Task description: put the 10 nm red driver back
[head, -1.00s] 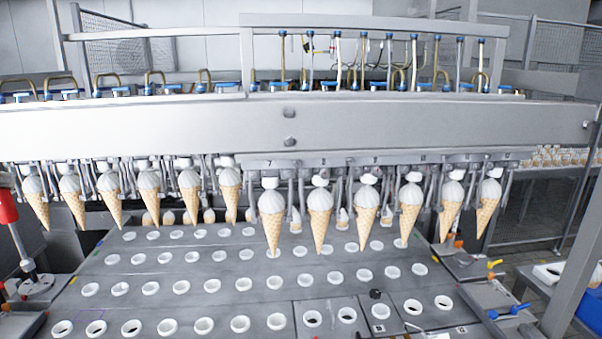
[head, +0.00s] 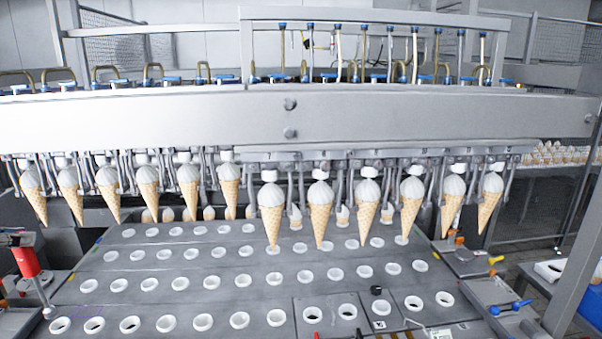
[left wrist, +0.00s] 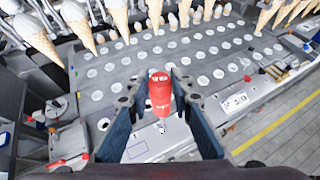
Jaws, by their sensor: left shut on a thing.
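The red driver (head: 28,262) has a red cylindrical handle and a thin metal shaft. In the head view it is at the far left, leaning, with its tip down to the right by the near left edge of the plate. My left gripper (head: 22,243) is shut on it; little of the gripper shows there. In the left wrist view my left gripper (left wrist: 158,92) has a dark finger on each side of the red driver (left wrist: 160,93), whose shaft points towards the bottom of the picture. I cannot read any marking on it. My right gripper is not in view.
A grey plate (head: 200,267) with rows of white-rimmed holes lies in front. Ice-cream cones (head: 270,212) hang in a row above it under a wide metal beam (head: 400,115). A blue-handled tool (head: 510,307) lies at the right. Grey floor (left wrist: 285,130) is clear at the right.

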